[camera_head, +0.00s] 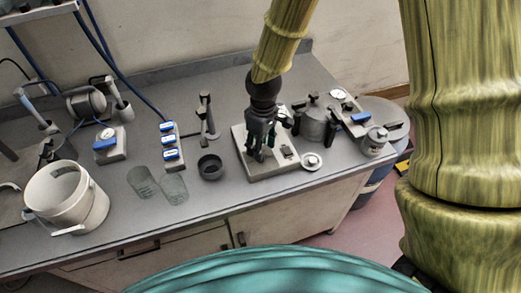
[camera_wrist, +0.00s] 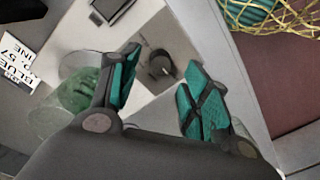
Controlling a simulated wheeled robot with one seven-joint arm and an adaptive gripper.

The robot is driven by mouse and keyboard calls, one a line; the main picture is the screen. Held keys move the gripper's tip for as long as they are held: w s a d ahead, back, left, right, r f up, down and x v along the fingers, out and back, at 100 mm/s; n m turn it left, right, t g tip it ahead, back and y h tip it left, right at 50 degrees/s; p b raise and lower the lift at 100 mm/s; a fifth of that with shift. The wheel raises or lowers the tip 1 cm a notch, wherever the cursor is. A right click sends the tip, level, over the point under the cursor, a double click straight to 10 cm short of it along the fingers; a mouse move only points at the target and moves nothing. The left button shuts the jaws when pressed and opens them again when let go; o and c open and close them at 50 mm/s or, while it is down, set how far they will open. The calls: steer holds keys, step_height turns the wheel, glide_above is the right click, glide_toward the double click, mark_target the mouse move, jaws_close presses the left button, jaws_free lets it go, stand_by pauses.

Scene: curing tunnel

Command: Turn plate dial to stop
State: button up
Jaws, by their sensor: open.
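A pale plate (camera_head: 272,172) lies on the grey bench, right of centre in the head view. In the wrist view, the plate (camera_wrist: 142,92) carries a small dark round dial (camera_wrist: 161,64) on a grey-brown patch. In the head view, the dial is hidden behind my gripper. My gripper (camera_head: 260,152) points down over the plate. In the wrist view, my gripper (camera_wrist: 162,66) is open, its teal-padded fingers on either side of the dial. The dial appears in the gap between them, and I see no contact. I cannot tell how high the fingertips are above it.
A dark ring-shaped cup (camera_head: 210,167) and greenish glasses (camera_head: 172,187) stand left of the plate. A grey cylinder (camera_head: 314,124) and a small round pale item (camera_head: 311,161) are close on the right. A white bucket (camera_head: 75,195) stands far left.

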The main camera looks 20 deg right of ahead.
step_height(320, 180, up, 9)
steer(key=shift+d, duration=0.2)
steer(key=shift+w+f, duration=0.1)
steer(key=shift+a, duration=0.1)
stand_by(0.5)
